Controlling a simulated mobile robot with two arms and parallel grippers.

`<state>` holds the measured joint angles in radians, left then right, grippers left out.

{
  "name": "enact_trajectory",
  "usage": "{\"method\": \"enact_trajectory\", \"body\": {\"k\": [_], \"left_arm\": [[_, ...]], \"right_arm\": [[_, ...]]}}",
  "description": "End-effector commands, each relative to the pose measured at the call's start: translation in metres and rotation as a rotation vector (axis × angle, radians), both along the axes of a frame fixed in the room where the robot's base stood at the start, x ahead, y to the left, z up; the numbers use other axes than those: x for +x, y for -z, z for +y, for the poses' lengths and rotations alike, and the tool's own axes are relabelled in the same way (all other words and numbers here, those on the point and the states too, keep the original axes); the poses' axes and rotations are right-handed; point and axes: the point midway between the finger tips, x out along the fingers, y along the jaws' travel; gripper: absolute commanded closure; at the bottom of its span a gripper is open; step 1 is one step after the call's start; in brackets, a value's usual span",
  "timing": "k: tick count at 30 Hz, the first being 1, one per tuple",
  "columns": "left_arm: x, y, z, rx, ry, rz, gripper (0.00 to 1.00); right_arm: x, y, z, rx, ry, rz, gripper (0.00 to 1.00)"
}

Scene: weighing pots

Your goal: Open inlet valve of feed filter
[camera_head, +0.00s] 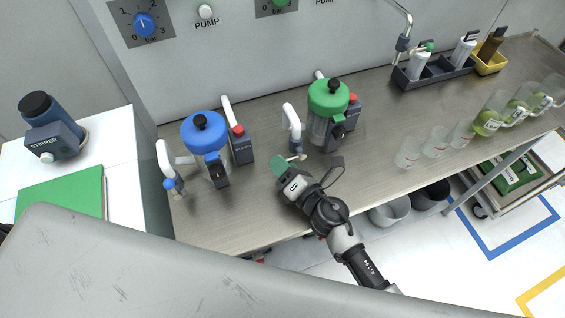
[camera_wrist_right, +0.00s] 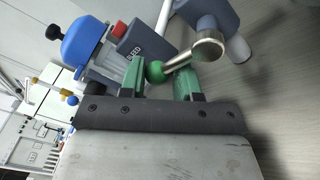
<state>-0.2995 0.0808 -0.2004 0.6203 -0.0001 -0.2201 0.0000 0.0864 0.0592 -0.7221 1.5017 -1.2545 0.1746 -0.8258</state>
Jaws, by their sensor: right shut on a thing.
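Two filters stand on the bench: one with a blue lid (camera_head: 204,135) at left and one with a green lid (camera_head: 327,98) at right. I cannot tell from a label which is the feed filter. A white curved pipe (camera_head: 289,116) comes down left of the green-lidded filter to a valve. My right gripper (camera_head: 280,168) is at this valve. In the right wrist view, its green fingers (camera_wrist_right: 160,80) are shut on a green ball knob (camera_wrist_right: 155,72) at the end of a metal valve lever (camera_wrist_right: 190,57). My left gripper is out of view.
A similar pipe with a blue-knobbed valve (camera_head: 171,184) stands left of the blue-lidded filter. Grey boxes with red knobs (camera_head: 240,145) stand beside both filters. Several beakers (camera_head: 436,142) stand at right. A stirrer (camera_head: 52,130) is on the left cabinet. The bench's front middle is clear.

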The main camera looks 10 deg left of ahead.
Motion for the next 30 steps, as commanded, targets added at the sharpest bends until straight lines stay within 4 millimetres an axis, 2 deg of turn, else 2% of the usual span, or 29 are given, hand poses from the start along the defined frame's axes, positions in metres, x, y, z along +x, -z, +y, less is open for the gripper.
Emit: {"method": "enact_trajectory", "body": {"k": [1,11,30], "left_arm": [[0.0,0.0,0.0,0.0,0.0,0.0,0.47],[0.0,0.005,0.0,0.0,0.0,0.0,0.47],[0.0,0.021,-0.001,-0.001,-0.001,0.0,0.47]], "right_arm": [[0.002,-0.006,0.0,0.007,0.002,-0.009,0.92],[0.003,-0.013,0.0,0.111,0.003,0.056,0.92],[0.011,-0.042,-0.011,0.595,0.006,0.379,0.91]]}}
